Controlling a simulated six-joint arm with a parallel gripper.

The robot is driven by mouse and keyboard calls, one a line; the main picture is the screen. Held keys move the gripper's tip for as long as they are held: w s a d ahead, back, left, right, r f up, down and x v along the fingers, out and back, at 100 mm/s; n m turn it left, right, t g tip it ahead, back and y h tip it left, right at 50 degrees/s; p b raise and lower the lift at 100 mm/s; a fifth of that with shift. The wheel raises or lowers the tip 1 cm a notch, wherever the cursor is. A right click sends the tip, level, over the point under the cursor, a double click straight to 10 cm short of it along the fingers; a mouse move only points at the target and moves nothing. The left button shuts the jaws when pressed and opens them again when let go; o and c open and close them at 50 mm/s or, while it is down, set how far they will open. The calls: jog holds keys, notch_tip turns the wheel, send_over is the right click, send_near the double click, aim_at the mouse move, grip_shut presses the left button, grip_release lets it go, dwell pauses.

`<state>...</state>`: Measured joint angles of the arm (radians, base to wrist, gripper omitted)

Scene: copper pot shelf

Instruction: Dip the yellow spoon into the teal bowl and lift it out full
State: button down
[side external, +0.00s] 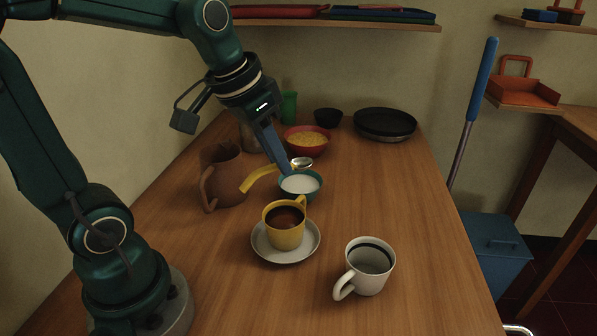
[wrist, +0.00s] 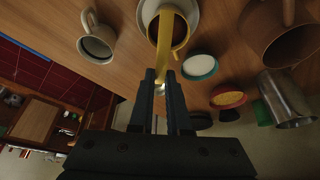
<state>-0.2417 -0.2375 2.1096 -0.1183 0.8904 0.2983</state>
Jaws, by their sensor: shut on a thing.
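My gripper (side external: 284,170) is shut on the yellow handle of the spoon (side external: 257,178), just behind the teal bowl in the side view. The handle's free end points left and down; the silvery spoon head (side external: 302,163) shows right of the fingers, over the bowl's far rim. I cannot tell its height or whether it holds anything. The teal bowl (side external: 300,199) stands on the table with white contents. In the wrist view my gripper (wrist: 162,76) grips the spoon (wrist: 165,42), whose handle runs up the picture; the teal bowl (wrist: 201,79) is right of the fingers.
A yellow cup (side external: 284,236) of dark liquid on a saucer (side external: 262,249) stands in front of the bowl. A white mug (side external: 370,277) is front right, a brown jug (side external: 228,181) left, a red bowl (side external: 306,150) behind. The table's right side is clear up to a black pan (side external: 385,124).

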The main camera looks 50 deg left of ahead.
jog(key=shift+s+d+f+g, duration=0.1)
jog(key=shift+s+g, duration=0.15)
jog(key=shift+g, duration=0.05)
jog(key=w+a+r+n+g, duration=0.2)
jog(key=w+a+r+g, duration=0.1)
jog(key=w+a, duration=0.3)
jog(key=w+a+f+n+g, duration=0.1)
jog(key=w+a+f+g, duration=0.1)
jog(key=f, duration=0.5)
jog(key=shift+w+a+f, duration=0.35)
jog(key=shift+w+a, duration=0.4)
jog(key=shift+a, duration=0.4)
jog(key=shift+f+h, duration=0.1)
jog(key=shift+h, duration=0.2)
jog(key=shift+g, duration=0.5)
jog(key=shift+w+a+f, duration=0.1)
jog(key=shift+w+f, duration=0.1)
jog(key=shift+f, duration=1.55)
jog(key=shift+w+f, duration=0.15)
jog(key=shift+f, duration=1.55)
